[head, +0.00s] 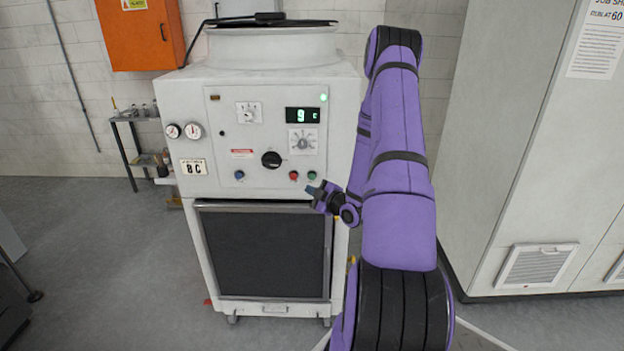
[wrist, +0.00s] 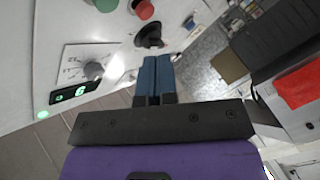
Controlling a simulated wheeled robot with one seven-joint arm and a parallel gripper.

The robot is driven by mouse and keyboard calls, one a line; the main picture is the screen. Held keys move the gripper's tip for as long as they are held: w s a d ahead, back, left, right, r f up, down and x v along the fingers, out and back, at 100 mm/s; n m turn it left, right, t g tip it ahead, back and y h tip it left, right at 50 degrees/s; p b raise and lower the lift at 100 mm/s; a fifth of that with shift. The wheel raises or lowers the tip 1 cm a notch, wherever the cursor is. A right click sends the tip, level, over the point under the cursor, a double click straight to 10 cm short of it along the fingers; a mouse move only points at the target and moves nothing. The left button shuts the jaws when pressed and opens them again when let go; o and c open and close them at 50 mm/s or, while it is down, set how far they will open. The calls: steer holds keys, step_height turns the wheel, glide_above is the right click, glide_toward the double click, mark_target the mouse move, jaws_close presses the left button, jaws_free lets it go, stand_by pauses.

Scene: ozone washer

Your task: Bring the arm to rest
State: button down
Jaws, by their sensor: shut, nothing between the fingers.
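My purple arm (head: 400,165) is raised and bent in the head view, in front of the right side of the white washer (head: 235,85). My gripper (head: 314,190) is at the lower right of the washer's control panel, by the red and green buttons. In the wrist view my gripper (wrist: 157,62) has its two blue fingers together, with nothing between them. The panel's black knob (wrist: 150,36) is just beyond the fingertips in that view. I cannot tell from the pictures whether the fingers touch the panel.
The washer's display (head: 302,115) is lit green. A tall grey cabinet (head: 530,150) stands at the right. An orange box (head: 142,35) hangs on the back wall. A small shelf (head: 138,140) stands left of the washer.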

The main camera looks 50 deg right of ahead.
stand_by(0.7)
steer(key=w+a+r+m+g+h, duration=0.15)
steer(key=a+r+g, duration=0.25)
steer(key=a+r, duration=0.6)
steer(key=a+r+m+g, duration=0.25)
steer(key=a+r, duration=0.25)
steer(key=r, duration=0.8)
steer(key=s+a+r+m+g+y, duration=0.1)
steer(key=s+a+r, duration=0.2)
steer(key=s+a, duration=0.3)
steer(key=s+a+r+m+g, duration=0.2)
steer(key=s+a+r, duration=0.2)
steer(key=s, duration=0.7)
steer(key=s+a+r+m+g+y, duration=0.1)
steer(key=s+a+r+m+g, duration=0.1)
steer(key=s+a, duration=0.6)
steer(key=shift+s+a+r+y, duration=0.3)
steer(key=shift+a+r+y, duration=0.05)
steer(key=shift+r, duration=0.4)
